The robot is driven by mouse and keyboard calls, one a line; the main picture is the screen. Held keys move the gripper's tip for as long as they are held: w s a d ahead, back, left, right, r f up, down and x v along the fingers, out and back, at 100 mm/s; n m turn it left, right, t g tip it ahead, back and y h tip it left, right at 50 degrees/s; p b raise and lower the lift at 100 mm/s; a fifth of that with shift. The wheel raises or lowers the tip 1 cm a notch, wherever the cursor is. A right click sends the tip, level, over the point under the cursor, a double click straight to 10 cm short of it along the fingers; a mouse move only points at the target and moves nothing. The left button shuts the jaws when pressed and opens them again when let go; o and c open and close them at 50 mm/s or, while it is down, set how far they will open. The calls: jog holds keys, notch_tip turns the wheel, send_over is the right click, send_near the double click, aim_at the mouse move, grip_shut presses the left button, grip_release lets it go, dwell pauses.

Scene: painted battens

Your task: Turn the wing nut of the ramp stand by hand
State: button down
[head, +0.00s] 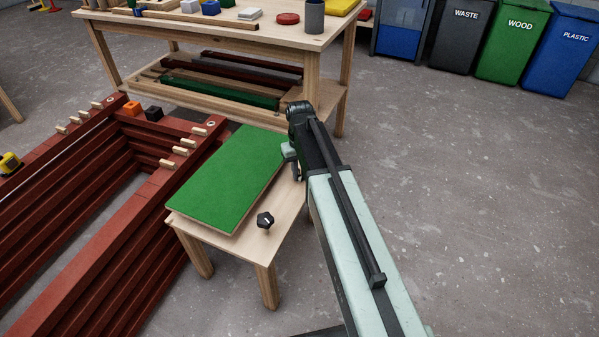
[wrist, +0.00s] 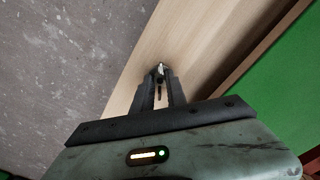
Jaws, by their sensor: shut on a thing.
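The ramp stand is a small wooden stand (head: 290,207) with a tilted green board (head: 228,172) on top. In the wrist view the pale wood (wrist: 145,45) lies under my fingers and the green board (wrist: 285,85) is at the right. My gripper (wrist: 161,74) is shut on a small metallic piece (wrist: 161,68), which looks like the wing nut; the fingers hide most of it. In the head view my gripper (head: 289,152) is at the board's far right edge, and my arm hides the nut.
A black star knob (head: 265,220) sits at the stand's near edge. Red battens (head: 90,235) with pale pegs fill the left. A workbench (head: 240,32) stands behind. Bins (head: 512,40) line the back right. The floor at the right is clear.

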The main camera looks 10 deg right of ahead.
jog(key=shift+w, duration=0.1)
jog(key=c, duration=1.3)
grip_release()
jog(key=shift+c, duration=0.2)
notch_tip(320, 180, up, 8)
jog(key=p, duration=0.7)
jog(key=shift+f+p, duration=0.1)
jog(key=shift+p, duration=0.3)
jog(key=s+m, duration=0.1)
jog(key=s, duration=1.4)
notch_tip(320, 180, up, 35)
jog(key=p, duration=3.5)
jog(key=shift+d+m, duration=0.2)
jog(key=shift+m, duration=0.2)
